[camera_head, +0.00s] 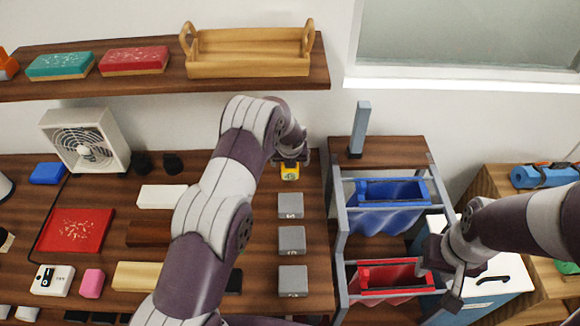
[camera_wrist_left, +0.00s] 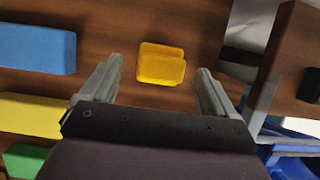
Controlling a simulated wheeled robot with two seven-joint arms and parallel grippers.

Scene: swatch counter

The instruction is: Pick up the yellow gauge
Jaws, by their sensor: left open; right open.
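The yellow gauge (camera_head: 290,172) lies on the wooden counter at the far end of a column of grey blocks. In the left wrist view the gauge (camera_wrist_left: 160,64) is a small yellow block lying ahead of and between my finger tips, with gaps on both sides. My left gripper (camera_head: 290,160) is open just over the gauge and hides part of it. The left wrist view shows both fingers (camera_wrist_left: 158,76) apart and empty. My right gripper (camera_head: 452,276) is open and empty, by the red bin at the right.
Several grey blocks (camera_head: 291,240) line the counter's right side. A blue bin (camera_head: 392,192) and a red bin (camera_head: 390,277) hang in a rack beside it. A wooden tray (camera_head: 248,54) stands on the shelf above. In the left wrist view, a blue block (camera_wrist_left: 36,50) lies left.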

